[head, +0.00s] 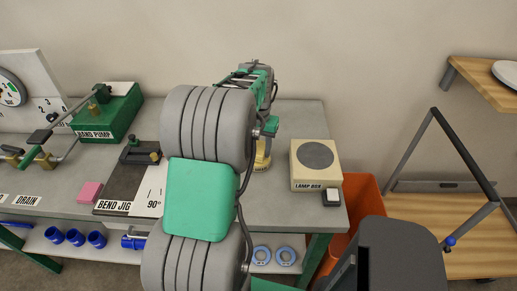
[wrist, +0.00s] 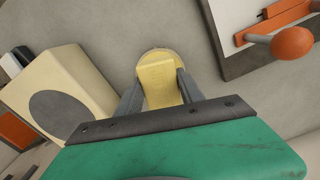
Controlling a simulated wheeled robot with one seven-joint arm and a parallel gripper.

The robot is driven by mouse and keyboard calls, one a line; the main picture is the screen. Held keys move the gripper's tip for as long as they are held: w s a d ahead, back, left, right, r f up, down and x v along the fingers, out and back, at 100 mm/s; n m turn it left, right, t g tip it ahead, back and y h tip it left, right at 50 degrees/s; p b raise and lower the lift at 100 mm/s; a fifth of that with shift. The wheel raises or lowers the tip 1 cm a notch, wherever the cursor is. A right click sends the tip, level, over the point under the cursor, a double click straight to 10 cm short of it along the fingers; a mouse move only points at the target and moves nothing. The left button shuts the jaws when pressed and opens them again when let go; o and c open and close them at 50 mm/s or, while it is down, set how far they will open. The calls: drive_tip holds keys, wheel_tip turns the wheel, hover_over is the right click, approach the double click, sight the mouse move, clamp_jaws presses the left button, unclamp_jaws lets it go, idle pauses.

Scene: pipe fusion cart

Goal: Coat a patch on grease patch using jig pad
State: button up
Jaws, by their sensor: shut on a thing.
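My gripper (wrist: 159,80) is shut on a pale yellow block, which I take to be the jig pad (wrist: 157,92), with a finger on each side. A rounded, paler yellow edge (wrist: 153,53) shows just beyond the block, over the grey bench top. I cannot tell whether it is part of the pad or a separate thing under it. In the head view my arm hides most of the gripper, and a bit of the yellow piece (head: 262,157) shows left of the lamp box. I cannot pick out the grease patch for certain.
The lamp box (head: 315,178) stands right of the gripper, a small white-topped block (head: 328,197) near it. The bend jig (head: 124,187), a pink block (head: 89,192) and the green hand pump (head: 110,115) are to the left. An orange-handled fixture (wrist: 290,42) is at upper right in the wrist view.

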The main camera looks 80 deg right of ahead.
sight(258, 147)
drive_tip(key=shift+r+p, duration=1.65)
drive_tip(key=shift+r, duration=1.2)
